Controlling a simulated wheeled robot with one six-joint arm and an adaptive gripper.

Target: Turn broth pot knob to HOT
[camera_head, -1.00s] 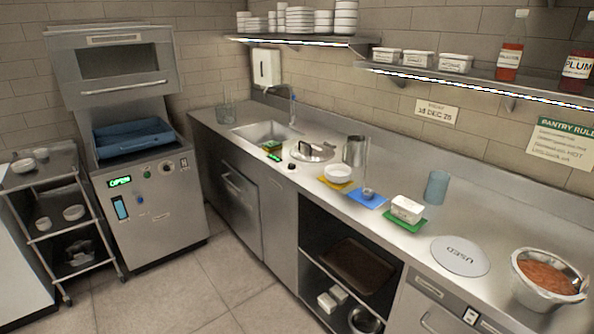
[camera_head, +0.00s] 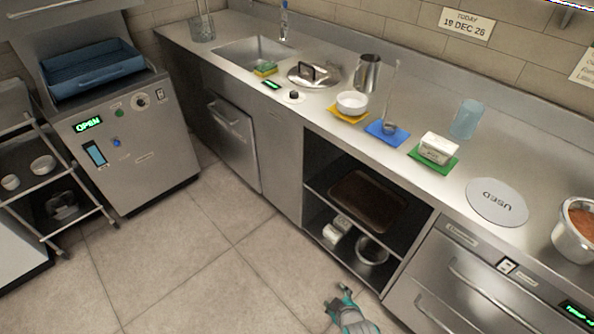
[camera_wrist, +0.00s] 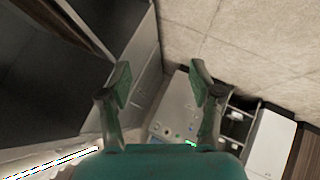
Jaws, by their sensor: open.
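The broth pot seems to be the well in the counter with a round steel lid (camera_head: 304,80) and a dark handle. A small knob (camera_head: 294,95) with a dark top on a pale disc sits on the counter just in front of the lid. A small green-lit display (camera_head: 271,85) is left of the knob. The knob's setting is too small to read. My gripper (camera_head: 338,298) is low at the bottom of the head view, over the floor and far from the knob. In the wrist view my gripper (camera_wrist: 162,82) has its fingers apart with nothing between them.
The counter front has an open shelf bay with a brown tray (camera_head: 367,201). A white bowl (camera_head: 352,102), a steel pitcher (camera_head: 367,73) and a white tub (camera_head: 439,148) stand right of the knob. A sponge (camera_head: 265,69) lies by the sink. The floor (camera_head: 220,270) is clear.

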